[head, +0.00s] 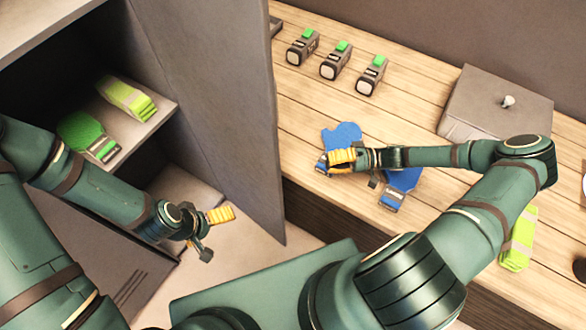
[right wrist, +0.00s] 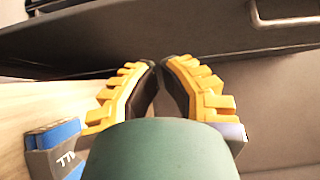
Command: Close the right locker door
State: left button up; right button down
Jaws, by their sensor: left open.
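The right locker door (head: 225,110) is a grey panel standing open, swung out between the locker interior and the wooden bench in the head view. In the right wrist view a dark panel (right wrist: 170,35) with a bar handle lies ahead of the fingers; it looks like the door's outer face. My right gripper (head: 332,161) is over the bench, right of the door and apart from it. Its yellow fingertips meet in the right wrist view (right wrist: 159,63), with nothing between them. My left gripper (head: 214,234) is open and empty, on the locker side of the door, low in front of the shelves.
Green straps (head: 127,98) lie on the locker shelf (head: 155,118). Blue straps (head: 404,180) lie on the bench (head: 430,80) under and beside my right gripper. Several grey devices with green tops (head: 336,62) and a grey lidded box (head: 490,95) stand farther back. Bare floor (head: 250,260) shows below the door.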

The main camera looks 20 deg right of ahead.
jog(key=a, duration=1.3)
jog(key=shift+b, duration=0.45)
jog(key=shift+a, duration=0.1)
